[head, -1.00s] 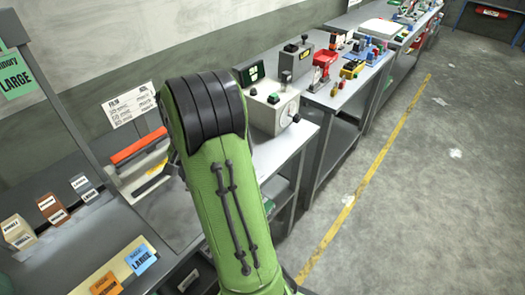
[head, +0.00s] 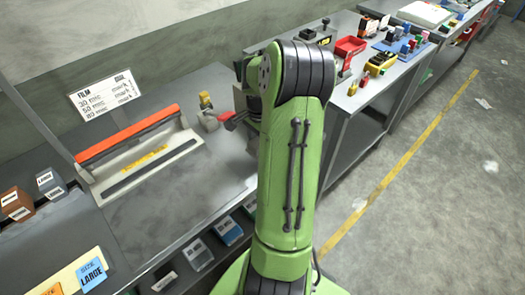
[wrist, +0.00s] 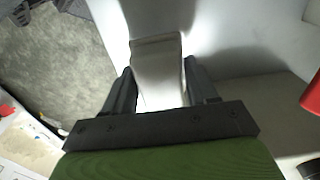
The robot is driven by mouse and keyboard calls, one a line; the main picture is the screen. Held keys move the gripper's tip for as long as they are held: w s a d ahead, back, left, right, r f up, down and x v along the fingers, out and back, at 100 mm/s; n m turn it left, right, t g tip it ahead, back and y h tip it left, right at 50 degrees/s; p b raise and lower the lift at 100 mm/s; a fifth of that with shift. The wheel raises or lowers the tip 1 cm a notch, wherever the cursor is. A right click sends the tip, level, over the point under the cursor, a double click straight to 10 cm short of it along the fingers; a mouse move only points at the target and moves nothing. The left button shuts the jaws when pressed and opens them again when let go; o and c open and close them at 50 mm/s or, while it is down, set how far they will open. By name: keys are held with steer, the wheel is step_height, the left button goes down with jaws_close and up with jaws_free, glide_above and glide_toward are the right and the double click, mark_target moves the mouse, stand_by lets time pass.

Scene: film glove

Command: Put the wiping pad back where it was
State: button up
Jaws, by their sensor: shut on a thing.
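In the wrist view my gripper (wrist: 160,78) is shut on a pale grey, flat-ended block, which looks like the wiping pad (wrist: 157,60). A dark finger lies along each side of it. The pad's far end sticks out past the fingertips, near a pale, brightly lit surface. I cannot tell whether it touches that surface. In the head view my green arm stands in front, and I cannot make out the gripper or the pad behind it.
A bar sealer (head: 140,155) with an orange handle sits on the grey bench (head: 150,225). Small red and yellow parts (head: 207,103) stand right of it. A film sign (head: 104,95) stands behind.

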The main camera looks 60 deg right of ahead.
steer(key=shift+f+b, duration=0.4)
steer(key=shift+f, duration=1.55)
steer(key=o, duration=1)
